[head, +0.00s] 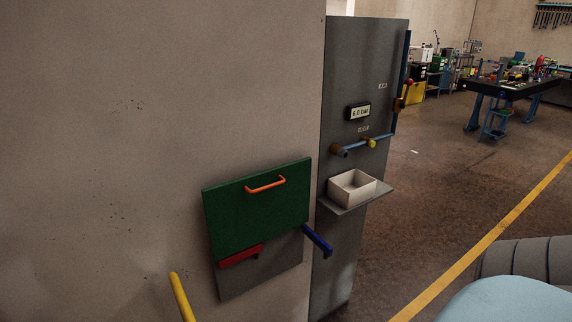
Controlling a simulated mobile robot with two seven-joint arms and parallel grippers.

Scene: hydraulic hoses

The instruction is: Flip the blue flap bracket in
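The blue flap bracket (317,240) is a short dark blue bar at the lower right of the green flap (256,208), in the head view. It sticks out from the right edge of the grey panel (262,272), slanting down to the right, with a small downturned end. The red bracket (240,256) lies along the grey panel just under the flap's lower edge. The green flap is upright against the wall and has an orange handle (265,184) near its top. Neither of my grippers shows in this view.
A yellow bar (181,297) rises at the bottom left. A grey panel (362,90) at the right carries a white bin (352,187) on a shelf (362,201) and a blue pipe with a yellow fitting (370,143). Open floor lies farther right.

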